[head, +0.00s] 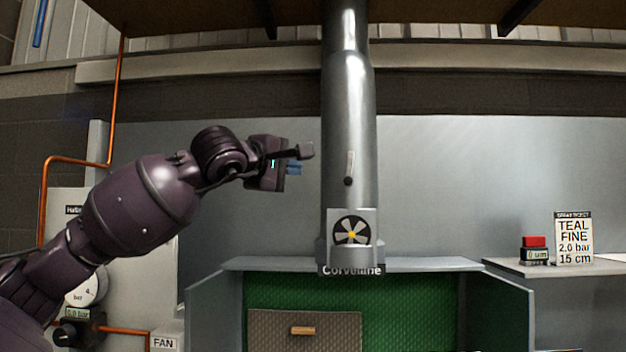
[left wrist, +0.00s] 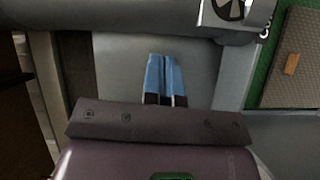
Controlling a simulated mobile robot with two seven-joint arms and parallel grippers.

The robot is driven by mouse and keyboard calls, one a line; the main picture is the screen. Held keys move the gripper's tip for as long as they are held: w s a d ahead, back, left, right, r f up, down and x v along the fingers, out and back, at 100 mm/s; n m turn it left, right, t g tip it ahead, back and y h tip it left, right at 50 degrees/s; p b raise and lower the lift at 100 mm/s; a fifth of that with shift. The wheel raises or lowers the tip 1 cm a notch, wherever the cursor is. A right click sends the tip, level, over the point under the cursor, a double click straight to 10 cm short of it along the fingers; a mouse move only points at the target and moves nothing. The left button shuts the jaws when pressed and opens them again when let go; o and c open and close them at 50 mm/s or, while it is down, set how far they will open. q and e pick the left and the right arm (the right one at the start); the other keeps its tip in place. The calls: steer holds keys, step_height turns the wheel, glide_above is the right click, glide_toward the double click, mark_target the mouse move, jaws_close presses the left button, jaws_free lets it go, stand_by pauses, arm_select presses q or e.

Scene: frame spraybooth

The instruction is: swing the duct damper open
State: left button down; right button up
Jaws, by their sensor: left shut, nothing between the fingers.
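The silver duct (head: 347,105) rises vertically in the middle of the head view. Its damper lever (head: 350,165) is a small pale handle on a dark pivot. The lever stands nearly upright, along the duct. My left gripper (head: 298,168) is left of the duct at about the lever's height, with its blue fingers shut and empty. It looks apart from the lever. In the left wrist view the blue fingers (left wrist: 162,72) lie side by side, and the duct (left wrist: 105,14) crosses the top. I cannot make out the lever there. My right gripper is not in view.
A fan plate (head: 352,231) sits at the duct's foot, above the green-lined booth (head: 415,310). A side shelf (head: 510,267) carries a red-topped gauge (head: 534,248) and a sign (head: 573,238). A copper pipe (head: 78,160) runs at left. The wall right of the duct is clear.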

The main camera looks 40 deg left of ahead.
arm_select(q)
steer(key=s+d+r+t+b, duration=0.1)
steer(key=s+d+r, duration=0.15)
steer(key=r, duration=0.35)
steer(key=m+g, duration=0.1)
steer(key=g, duration=0.1)
glide_toward(350, 167)
steer(key=a+f, duration=0.2)
steer(key=a, duration=0.2)
steer(key=w, duration=0.1)
steer(key=w+d+f, duration=0.1)
steer(key=w, duration=0.1)
steer(key=w+d+b, duration=0.1)
steer(key=shift+w+d+f, duration=0.25)
steer(key=shift+f, duration=0.1)
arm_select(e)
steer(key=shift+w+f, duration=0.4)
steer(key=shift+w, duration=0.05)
